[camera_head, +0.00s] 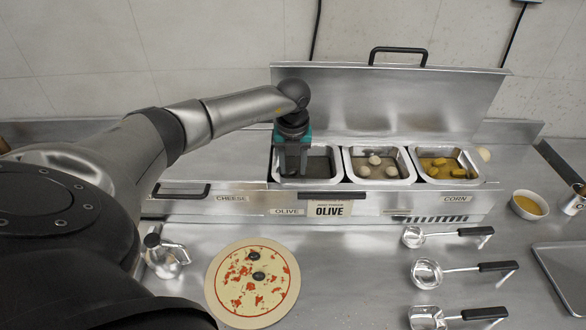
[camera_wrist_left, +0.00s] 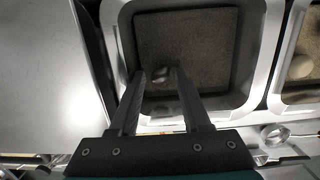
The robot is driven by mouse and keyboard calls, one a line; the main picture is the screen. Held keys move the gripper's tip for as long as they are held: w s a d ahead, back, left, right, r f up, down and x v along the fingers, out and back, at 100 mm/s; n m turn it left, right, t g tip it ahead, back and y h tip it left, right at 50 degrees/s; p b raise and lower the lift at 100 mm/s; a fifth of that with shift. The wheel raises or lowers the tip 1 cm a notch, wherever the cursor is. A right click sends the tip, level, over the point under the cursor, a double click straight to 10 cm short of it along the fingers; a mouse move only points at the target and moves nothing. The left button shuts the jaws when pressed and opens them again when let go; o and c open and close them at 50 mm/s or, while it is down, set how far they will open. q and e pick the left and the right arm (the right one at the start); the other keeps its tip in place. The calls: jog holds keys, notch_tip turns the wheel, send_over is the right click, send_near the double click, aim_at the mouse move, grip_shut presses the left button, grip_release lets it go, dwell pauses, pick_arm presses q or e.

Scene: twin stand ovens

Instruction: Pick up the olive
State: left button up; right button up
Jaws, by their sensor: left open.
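A small dark olive (camera_wrist_left: 159,76) shows in the left wrist view, between the two fingertips, inside the olive tray (camera_wrist_left: 252,60). In the head view the olive tray (camera_head: 340,168) is the leftmost of the metal trays, above the OLIVE labels. My left gripper (camera_head: 292,172) points down into the left part of this tray. In the left wrist view its two fingers (camera_wrist_left: 160,74) are apart, with the olive in the gap. I cannot tell whether either finger touches it. The gripper hides the olive in the head view.
Neighbouring trays hold pale balls (camera_head: 375,160) and yellow pieces (camera_head: 446,170). A pizza (camera_head: 228,300) with two dark olives lies in front. Several ladles (camera_head: 427,272), a yellow-filled bowl (camera_head: 528,205) and a metal jug (camera_head: 163,260) stand around. A raised metal lid (camera_head: 400,100) stands behind the trays.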

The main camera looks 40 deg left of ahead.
pick_arm(q)
jog(key=shift+f, duration=0.1)
jog(key=shift+c, duration=0.2)
grip_shut()
dwell(0.4)
